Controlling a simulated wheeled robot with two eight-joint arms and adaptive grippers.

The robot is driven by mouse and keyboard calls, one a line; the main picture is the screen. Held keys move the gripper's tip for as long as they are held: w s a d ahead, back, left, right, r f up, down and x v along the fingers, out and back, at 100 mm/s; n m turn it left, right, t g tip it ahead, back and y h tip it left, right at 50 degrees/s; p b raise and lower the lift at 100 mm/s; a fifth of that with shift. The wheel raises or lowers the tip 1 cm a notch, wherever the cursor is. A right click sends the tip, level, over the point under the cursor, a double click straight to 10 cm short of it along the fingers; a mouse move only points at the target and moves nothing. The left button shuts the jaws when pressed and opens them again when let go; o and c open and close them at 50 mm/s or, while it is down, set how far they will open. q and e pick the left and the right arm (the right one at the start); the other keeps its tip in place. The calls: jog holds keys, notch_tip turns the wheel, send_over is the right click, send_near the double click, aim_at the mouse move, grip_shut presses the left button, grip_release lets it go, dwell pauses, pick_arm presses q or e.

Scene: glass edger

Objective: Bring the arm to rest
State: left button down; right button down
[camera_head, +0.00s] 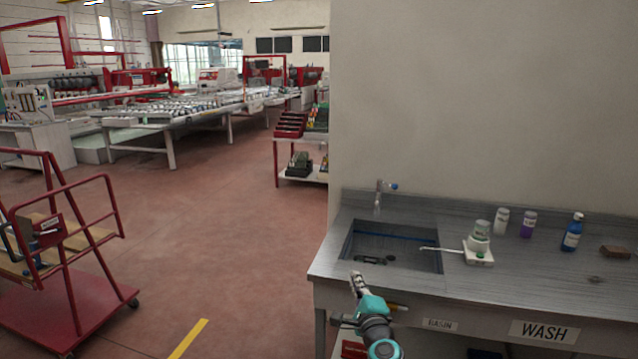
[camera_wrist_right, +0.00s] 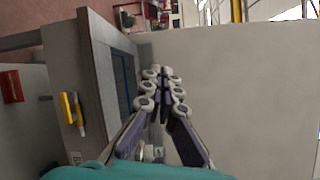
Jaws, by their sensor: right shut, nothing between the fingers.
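My right gripper (camera_head: 357,284) is in front of the sink counter's front edge, near the left end of the counter, in the head view. Its fingers point up and away, toward the sink. In the right wrist view the gripper (camera_wrist_right: 164,72) has its fingers together with nothing between them. The sink basin (camera_head: 358,232) lies just beyond the fingertips in the head view. My left gripper does not show in either view.
The grey counter (camera_head: 470,290) carries a white device (camera_head: 478,251), a white jar (camera_head: 501,221), a purple-labelled jar (camera_head: 528,224), a blue bottle (camera_head: 572,232) and a brown block (camera_head: 615,252). A tap (camera_head: 378,195) stands behind the sink. A red cart (camera_head: 70,260) stands at left.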

jog(key=s+a+n+g+y, duration=0.25)
jog(key=s+n+g, duration=0.25)
jog(key=s+n, duration=0.85)
jog(key=s+d+f+n+g+h, duration=0.1)
jog(key=s+d+f+n+g, duration=0.1)
jog(key=s, duration=0.5)
jog(key=s+d+f+n+g+h, duration=0.2)
jog(key=s+d+f, duration=0.3)
jog(key=s, duration=0.2)
jog(key=s+d+f+n+g+h, duration=0.1)
jog(key=s+d+f+n, duration=0.2)
jog(key=s, duration=0.4)
jog(key=shift+s+d+f+g+h, duration=0.15)
jog(key=shift+d+f+g+h, duration=0.15)
jog(key=shift+g+h, duration=0.1)
